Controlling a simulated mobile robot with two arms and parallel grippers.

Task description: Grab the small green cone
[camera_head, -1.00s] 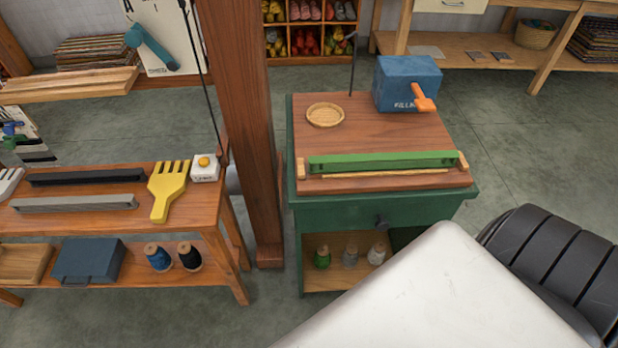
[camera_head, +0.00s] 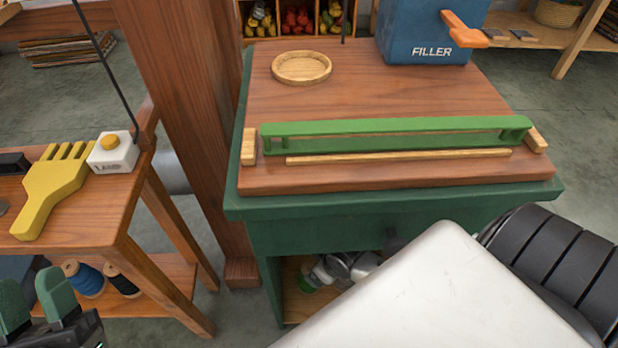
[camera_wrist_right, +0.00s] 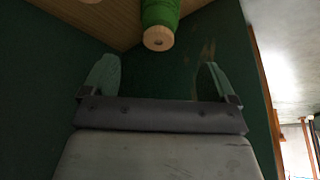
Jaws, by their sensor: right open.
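The small green cone (camera_wrist_right: 160,14), green thread with a pale wooden end, shows at the top of the right wrist view beside a wooden surface. My right gripper (camera_wrist_right: 159,66) is open, its two green fingers spread. The cone lies beyond the fingertips, roughly between them and not gripped.
The cabinet top carries a green bar (camera_head: 390,126), a round wooden dish (camera_head: 302,67) and a blue FILLER box (camera_head: 425,32). A wooden post (camera_head: 185,110) stands left of the cabinet. Left is a bench with a yellow comb (camera_head: 50,190) and blue spool (camera_head: 84,279).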

